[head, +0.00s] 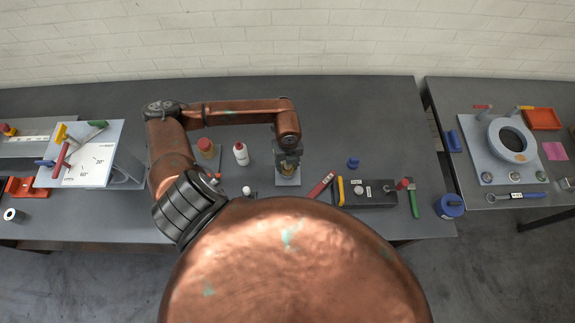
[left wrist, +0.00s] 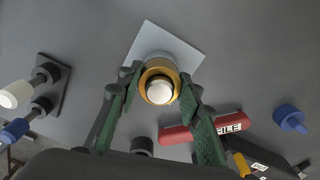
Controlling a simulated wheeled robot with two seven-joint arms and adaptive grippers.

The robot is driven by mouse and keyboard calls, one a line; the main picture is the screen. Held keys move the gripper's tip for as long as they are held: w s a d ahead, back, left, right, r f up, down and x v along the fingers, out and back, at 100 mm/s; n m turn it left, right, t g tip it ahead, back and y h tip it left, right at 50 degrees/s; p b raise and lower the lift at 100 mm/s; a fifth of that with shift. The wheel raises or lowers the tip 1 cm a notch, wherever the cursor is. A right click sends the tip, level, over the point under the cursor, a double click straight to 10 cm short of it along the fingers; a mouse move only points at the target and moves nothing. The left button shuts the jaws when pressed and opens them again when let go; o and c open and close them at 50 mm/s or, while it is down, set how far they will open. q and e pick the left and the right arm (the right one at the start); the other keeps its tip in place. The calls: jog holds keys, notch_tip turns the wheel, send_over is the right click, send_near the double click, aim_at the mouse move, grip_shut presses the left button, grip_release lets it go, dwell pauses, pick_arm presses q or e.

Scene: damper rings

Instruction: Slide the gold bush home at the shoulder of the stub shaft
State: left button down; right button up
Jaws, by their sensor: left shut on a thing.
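The gold bush (left wrist: 158,68) is a ring seen nearly end-on in the left wrist view. It sits around the stub shaft (left wrist: 159,92), whose pale round end shows inside the ring. The shaft stands on a light square plate (left wrist: 190,52), which also shows in the head view (head: 288,181). My left gripper (left wrist: 159,82) has its green fingers on either side of the bush and is shut on it. In the head view the left gripper (head: 288,160) points down over the plate and largely hides bush and shaft. The shoulder is hidden, so the bush's distance from it cannot be told.
A red file-labelled bar (head: 321,186) and a dark block (head: 370,193) lie to the right. A blue part (head: 353,163) is beyond them. The table behind the plate is clear.

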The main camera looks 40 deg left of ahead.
pick_arm(q)
jog(key=shift+f, duration=0.2)
jog(key=c, duration=1.3)
grip_release()
jog(key=shift+r, duration=0.1)
notch_tip(320, 180, up, 12)
